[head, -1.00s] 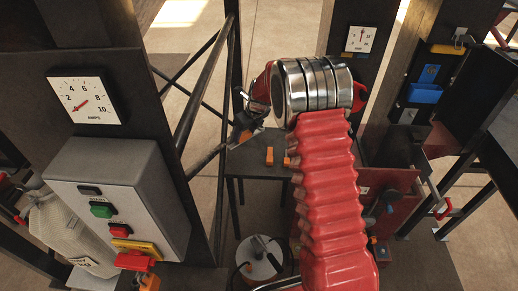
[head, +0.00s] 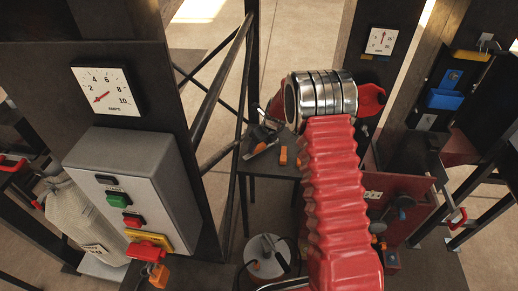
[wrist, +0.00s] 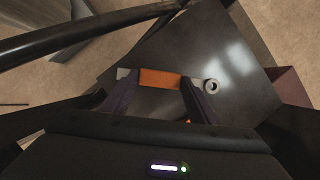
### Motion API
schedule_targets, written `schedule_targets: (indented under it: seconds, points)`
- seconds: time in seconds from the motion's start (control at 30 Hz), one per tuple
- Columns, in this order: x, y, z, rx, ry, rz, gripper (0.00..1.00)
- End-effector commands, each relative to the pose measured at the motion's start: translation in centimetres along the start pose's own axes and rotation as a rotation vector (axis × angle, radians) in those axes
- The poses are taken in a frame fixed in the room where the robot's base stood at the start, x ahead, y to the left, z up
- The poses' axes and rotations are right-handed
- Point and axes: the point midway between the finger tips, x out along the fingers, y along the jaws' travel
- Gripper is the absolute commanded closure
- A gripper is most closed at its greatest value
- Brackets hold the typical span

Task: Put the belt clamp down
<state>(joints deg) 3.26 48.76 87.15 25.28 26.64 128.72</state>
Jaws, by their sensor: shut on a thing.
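My gripper (wrist: 159,84) is shut on an orange bar, which I take to be the belt clamp (wrist: 159,78). In the wrist view it lies crosswise between the two dark fingers, with a grey end past the left finger. A dark, shiny table top (wrist: 165,50) is below it; I cannot tell whether the clamp touches it. In the head view the clamp shows as a small orange piece (head: 260,147) left of my red arm, above or at the table (head: 262,167). Most of my gripper is hidden there behind my wrist.
An orange block (head: 283,156) stands on the table right of the clamp. A grey ring (wrist: 212,87) shows right of the fingers. Dark diagonal braces (head: 222,85) stand left of the table. A grey control box (head: 135,185) is at left, a red housing (head: 400,205) at right.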

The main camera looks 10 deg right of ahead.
Motion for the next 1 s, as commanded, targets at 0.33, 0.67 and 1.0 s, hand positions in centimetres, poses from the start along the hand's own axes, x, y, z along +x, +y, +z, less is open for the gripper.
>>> schedule_targets:
  seconds: [0.33,0.67,1.0]
  points:
    - [1.9,0.0,-0.7,0.0,-0.002,-0.001,0.77]
    - [2.1,0.0,-0.8,0.001,0.0,0.0,0.36]
    - [2.0,0.0,-0.8,0.001,0.0,0.0,0.27]
